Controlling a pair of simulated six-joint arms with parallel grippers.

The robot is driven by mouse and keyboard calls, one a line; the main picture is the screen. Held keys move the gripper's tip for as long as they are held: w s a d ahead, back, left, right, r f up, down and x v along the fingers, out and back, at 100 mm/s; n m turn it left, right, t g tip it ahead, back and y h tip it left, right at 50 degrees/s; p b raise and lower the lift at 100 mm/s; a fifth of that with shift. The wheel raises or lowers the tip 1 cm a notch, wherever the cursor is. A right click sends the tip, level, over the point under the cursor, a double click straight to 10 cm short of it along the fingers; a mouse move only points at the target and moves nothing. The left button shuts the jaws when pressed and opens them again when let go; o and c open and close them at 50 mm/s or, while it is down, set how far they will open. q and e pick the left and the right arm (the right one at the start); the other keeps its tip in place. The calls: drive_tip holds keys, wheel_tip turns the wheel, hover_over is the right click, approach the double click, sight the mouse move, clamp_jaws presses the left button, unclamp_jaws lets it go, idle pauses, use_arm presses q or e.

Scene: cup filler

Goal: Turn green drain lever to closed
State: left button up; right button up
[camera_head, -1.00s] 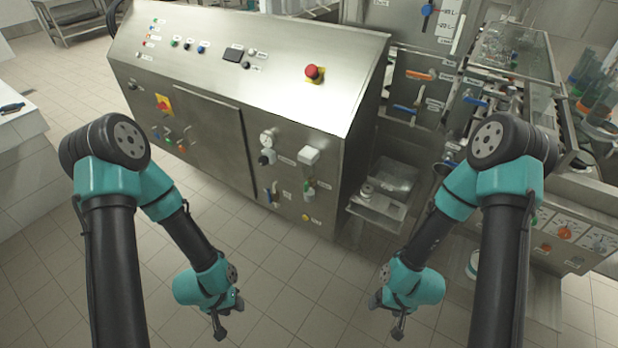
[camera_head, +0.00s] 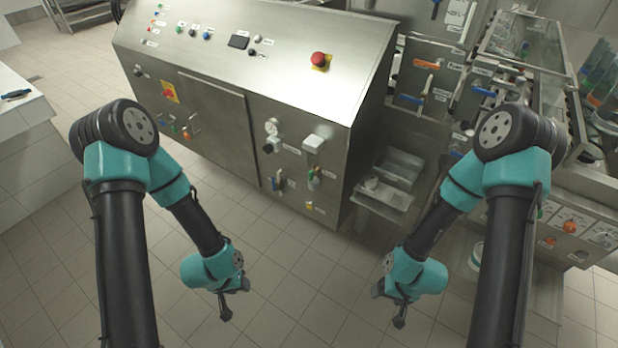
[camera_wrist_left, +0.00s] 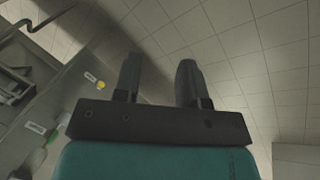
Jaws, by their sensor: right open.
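A green handle (camera_head: 315,178) sits on the front of the steel cabinet, below a white block; I cannot tell for certain that it is the drain lever. Part of a green piece (camera_wrist_left: 52,136) shows at the left of the left wrist view. My left gripper (camera_head: 235,300) hangs in front of the cabinet, low over the floor and clear of the handle. In the left wrist view its two fingers (camera_wrist_left: 158,72) are apart with nothing between them.
The steel cabinet (camera_head: 215,125) carries a red stop button (camera_head: 320,60) and a yellow knob (camera_head: 308,207). A second machine at the right has orange (camera_head: 427,64) and blue (camera_head: 411,99) levers. A steel tray (camera_head: 383,198) juts out between them. The tiled floor in front is clear.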

sight(309, 176)
use_arm(q)
drive_tip(key=w+d+r+m+t+h, duration=0.1)
drive_tip(key=w+d+m+t, duration=0.2)
drive_tip(key=w, duration=0.4)
drive_tip(key=w+d+r+m+t+h, duration=0.1)
drive_tip(key=w+d+r+t, duration=0.1)
drive_tip(key=w+t, duration=0.35)
drive_tip(key=w+d+r+m+t+h, duration=0.3)
drive_tip(key=w+d+r, duration=0.3)
drive_tip(key=w+r, duration=0.2)
drive_tip(key=shift+w+r+m+t+h, duration=0.15)
drive_tip(key=shift+w+m+t+h, duration=0.25)
drive_tip(key=shift+t, duration=0.45)
drive_tip(key=shift+d, duration=0.15)
drive_tip(key=x, duration=1.7)
drive_tip(key=shift+d+r, duration=0.1)
clamp_jaws()
